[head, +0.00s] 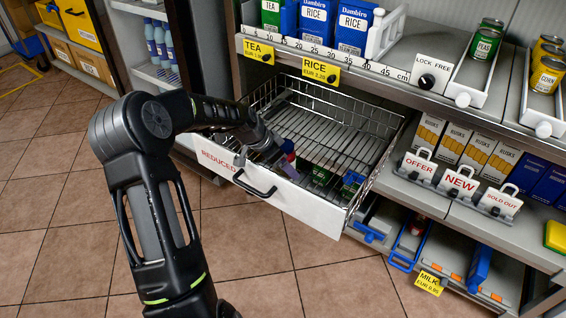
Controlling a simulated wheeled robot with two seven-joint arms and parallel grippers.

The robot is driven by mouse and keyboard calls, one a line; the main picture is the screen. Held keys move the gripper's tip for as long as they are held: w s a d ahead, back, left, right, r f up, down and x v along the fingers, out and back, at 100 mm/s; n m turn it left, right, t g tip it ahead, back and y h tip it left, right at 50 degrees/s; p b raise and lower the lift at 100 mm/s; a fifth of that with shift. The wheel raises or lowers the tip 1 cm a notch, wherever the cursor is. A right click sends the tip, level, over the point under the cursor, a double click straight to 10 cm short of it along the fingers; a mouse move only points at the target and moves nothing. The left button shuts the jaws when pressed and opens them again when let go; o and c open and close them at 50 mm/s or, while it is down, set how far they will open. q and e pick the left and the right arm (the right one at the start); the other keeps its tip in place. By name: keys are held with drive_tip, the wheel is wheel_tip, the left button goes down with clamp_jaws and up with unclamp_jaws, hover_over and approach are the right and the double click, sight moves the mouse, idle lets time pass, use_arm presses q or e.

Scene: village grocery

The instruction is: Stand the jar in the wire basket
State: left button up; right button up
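The wire basket (382,127) is a pulled-out drawer of metal wires with a white front marked REDUCED. My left arm reaches over its left side, and my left gripper (279,153) is low at the basket, just behind the white front. My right gripper is out of view.
Green packs (319,173) and a blue-green pack (351,186) lie in the basket's front part; its back and middle are bare. The price shelf (330,62) overhangs the basket's back. Signs (459,184) stand on the right shelf. Tiled floor (250,245) lies open in front.

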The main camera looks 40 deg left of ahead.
use_arm(q)
drive_tip(key=shift+r, duration=0.2)
drive_tip(key=p+v, duration=0.3)
drive_tip(key=v, duration=0.9)
